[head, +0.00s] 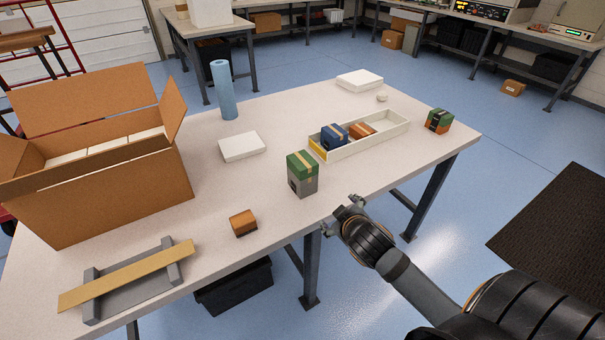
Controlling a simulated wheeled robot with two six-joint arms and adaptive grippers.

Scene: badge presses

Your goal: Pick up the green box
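A green box (302,164) with a tan tape strip sits on top of a grey box (304,186) near the table's front edge, just left of centre. A smaller green and orange block (438,120) with a dark label stands at the table's right end; I cannot tell whether it is one box or two stacked. My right gripper (341,214) is at the table's front edge, right of and nearer than the grey box, apart from it. Its fingers are spread and nothing shows between them. My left gripper is not in view.
A white tray (366,146) holds a blue box (334,136) and an orange box (361,131). An orange block (243,222), a grey stand (132,296) with a tan bar, an open carton (110,195), a blue cylinder (223,95) and a white case (242,146) surround clear tabletop.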

